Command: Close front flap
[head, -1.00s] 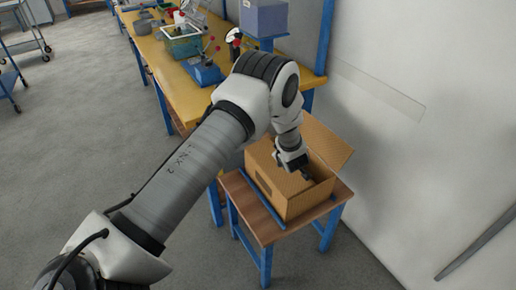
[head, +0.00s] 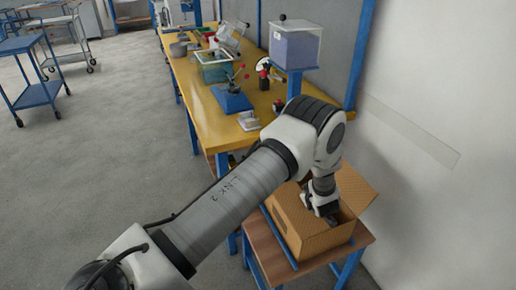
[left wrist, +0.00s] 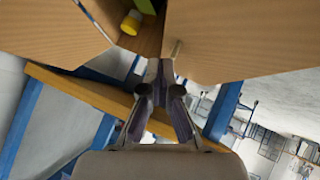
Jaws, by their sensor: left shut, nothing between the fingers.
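A cardboard box (head: 318,242) sits on a small stand. A flap (head: 360,190) stands raised at its right back side. I cannot tell for sure which flap is the front one. My left gripper (head: 328,219) points down at the box top, and my arm hides part of the opening. In the left wrist view, my left gripper's fingertips (left wrist: 161,72) are together and empty, close to the cardboard. Large cardboard panels show at left (left wrist: 50,30) and right (left wrist: 245,35), with a gap between them. A yellow item (left wrist: 131,22) shows through the gap. My right gripper is not in view.
The box stand (head: 272,252) has a brown top and blue legs. A yellow workbench (head: 215,118) with a blue fixture (head: 232,99) and bins stands behind it. A pale wall (head: 440,220) is close on the right. Open floor (head: 100,150) lies at left.

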